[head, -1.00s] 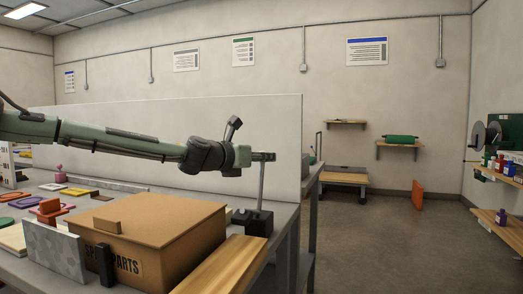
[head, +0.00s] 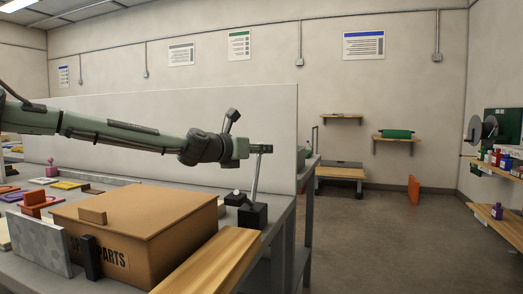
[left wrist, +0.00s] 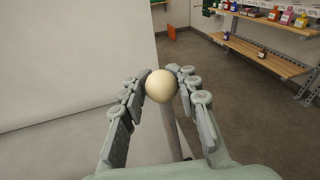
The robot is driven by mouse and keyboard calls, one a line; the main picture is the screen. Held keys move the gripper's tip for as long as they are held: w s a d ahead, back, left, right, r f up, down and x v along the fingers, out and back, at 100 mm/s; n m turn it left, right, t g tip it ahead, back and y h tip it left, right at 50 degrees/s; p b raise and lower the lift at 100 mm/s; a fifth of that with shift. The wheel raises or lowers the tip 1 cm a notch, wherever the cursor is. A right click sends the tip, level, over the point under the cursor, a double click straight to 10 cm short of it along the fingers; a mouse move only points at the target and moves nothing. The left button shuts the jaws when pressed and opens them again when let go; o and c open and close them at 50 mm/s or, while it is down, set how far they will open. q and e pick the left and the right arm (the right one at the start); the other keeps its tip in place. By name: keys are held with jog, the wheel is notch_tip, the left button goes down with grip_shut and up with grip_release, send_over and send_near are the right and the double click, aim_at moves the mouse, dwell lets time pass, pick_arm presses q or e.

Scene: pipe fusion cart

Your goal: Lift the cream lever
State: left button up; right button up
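The cream lever is a thin grey rod (head: 256,178) rising from a black base (head: 252,215) at the right end of the bench. It stands nearly upright, its top leaning slightly right in the head view. My left gripper (head: 262,149) is at the top of the rod and hides its knob there. In the left wrist view, the round cream knob (left wrist: 161,86) sits between the two fingertips of my left gripper (left wrist: 161,72), which appear to touch it on both sides. My right gripper is not in view.
A brown spare parts box (head: 140,222) stands on the bench below my left arm, with a wooden board (head: 215,262) to its right. A pale panel (head: 200,125) runs behind the bench.

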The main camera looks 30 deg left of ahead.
pick_arm(q)
jog(key=o, duration=0.4)
jog(key=shift+a+f, duration=0.15)
jog(key=shift+s, duration=0.1)
jog(key=shift+s, duration=0.3)
jog(key=s, duration=0.3)
jog(key=s+r, duration=0.1)
jog(key=s, duration=0.7)
jog(key=shift+a+r, duration=0.1)
jog(key=shift+r, duration=0.25)
